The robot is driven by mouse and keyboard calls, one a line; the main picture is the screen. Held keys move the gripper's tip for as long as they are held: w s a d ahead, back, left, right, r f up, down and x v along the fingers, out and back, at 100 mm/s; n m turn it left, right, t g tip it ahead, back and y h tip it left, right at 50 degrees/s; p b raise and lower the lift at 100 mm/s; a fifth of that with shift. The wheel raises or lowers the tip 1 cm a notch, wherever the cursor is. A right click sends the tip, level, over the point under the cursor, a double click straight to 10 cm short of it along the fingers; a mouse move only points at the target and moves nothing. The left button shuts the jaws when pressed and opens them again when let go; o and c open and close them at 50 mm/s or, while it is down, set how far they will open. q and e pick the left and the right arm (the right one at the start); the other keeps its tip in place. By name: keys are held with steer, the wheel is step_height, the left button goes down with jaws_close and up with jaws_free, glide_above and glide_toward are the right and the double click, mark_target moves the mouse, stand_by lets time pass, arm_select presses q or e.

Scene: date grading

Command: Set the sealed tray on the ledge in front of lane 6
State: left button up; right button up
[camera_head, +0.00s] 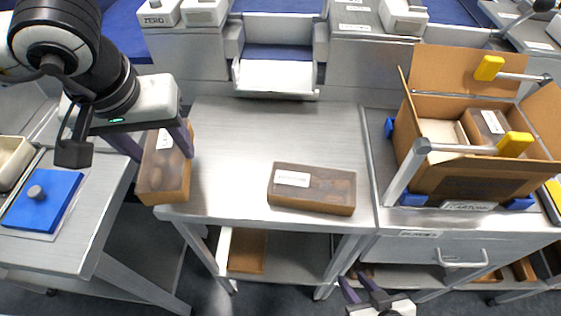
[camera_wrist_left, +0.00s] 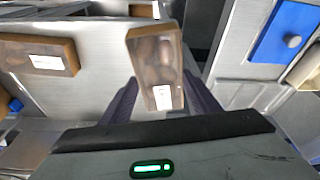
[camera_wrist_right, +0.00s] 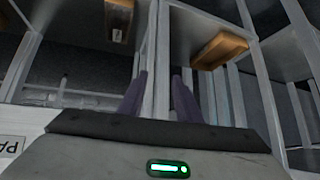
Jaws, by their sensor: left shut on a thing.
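A brown date tray with a clear lid and white label (camera_head: 165,180) is between the fingers of my left gripper (camera_head: 156,141), at the table's left edge. The left wrist view shows the same tray (camera_wrist_left: 155,65) between both fingers. My left gripper is shut on it. A similar lidded tray (camera_head: 325,199) lies on the table's front right. A pale ledge (camera_head: 277,75) projects at the back of the table before a blue lane; no lane number is readable there. My right gripper (camera_head: 362,285) is open and empty, low in front of the table.
An open cardboard carton (camera_head: 460,190) with trays inside stands at right, with yellow-tipped bars (camera_head: 489,68) over it. A blue pad with a grey knob (camera_head: 42,200) lies on the left bench. The table's middle (camera_head: 275,130) is clear. Shelves lie below.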

arm_select(q)
steer(key=w+d+r+n+g+y, duration=0.3)
steer(key=d+n, duration=0.5)
steer(key=n, duration=0.8)
steer(key=shift+s+a+f, duration=0.1)
steer(key=shift+s+f, duration=0.05)
steer(key=shift+f, duration=1.9)
steer(key=shift+s+a+f, duration=0.1)
steer(key=shift+s+f, duration=0.05)
steer(key=shift+f, duration=1.9)
steer(key=o, duration=0.8)
steer(key=shift+c, duration=0.2)
steer(key=o, duration=0.4)
steer(key=shift+r, duration=0.1)
steer(key=v, duration=1.2)
steer(key=shift+a, duration=0.1)
